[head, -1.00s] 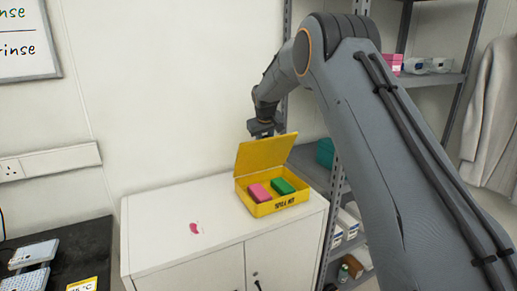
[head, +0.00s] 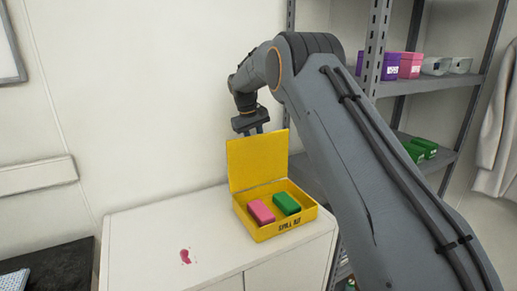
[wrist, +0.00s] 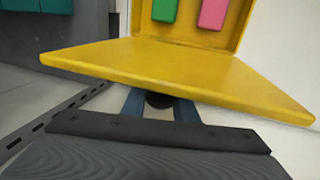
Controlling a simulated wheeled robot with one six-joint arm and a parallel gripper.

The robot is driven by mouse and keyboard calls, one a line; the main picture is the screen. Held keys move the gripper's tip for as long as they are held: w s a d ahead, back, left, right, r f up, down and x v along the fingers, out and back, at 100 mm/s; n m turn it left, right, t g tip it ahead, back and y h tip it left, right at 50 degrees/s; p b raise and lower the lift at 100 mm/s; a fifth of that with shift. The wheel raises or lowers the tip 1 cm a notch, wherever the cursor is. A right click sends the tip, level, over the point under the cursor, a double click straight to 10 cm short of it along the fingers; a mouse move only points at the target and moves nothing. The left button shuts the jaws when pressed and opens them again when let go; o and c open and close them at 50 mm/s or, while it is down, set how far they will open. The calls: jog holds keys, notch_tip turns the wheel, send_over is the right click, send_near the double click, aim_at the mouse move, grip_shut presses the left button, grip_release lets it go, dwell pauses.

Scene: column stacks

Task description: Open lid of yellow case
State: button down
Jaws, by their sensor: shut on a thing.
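The yellow case (head: 275,231), marked with dark lettering on its front, stands on the white cabinet. Its lid (head: 257,160) is raised and stands close to upright at the back. A pink block (head: 260,212) and a green block (head: 287,203) lie inside. My gripper (head: 258,130) is at the lid's top edge, behind it, and is shut on the lid. In the wrist view the lid (wrist: 185,68) crosses the picture, with the blue fingers (wrist: 160,105) partly hidden under it and a dark round part between them.
A wall is close behind. A grey metal shelf rack (head: 430,85) with pink, purple and green boxes stands at the right.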

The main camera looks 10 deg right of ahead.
jog(key=shift+w+a+f, duration=0.1)
jog(key=shift+w+a, duration=0.1)
jog(key=shift+w, duration=0.3)
jog(key=c, duration=1.4)
grip_release()
jog(key=b+v, duration=0.3)
jog(key=v, duration=0.4)
jog(key=shift+r, duration=0.4)
jog(key=shift+a, duration=0.1)
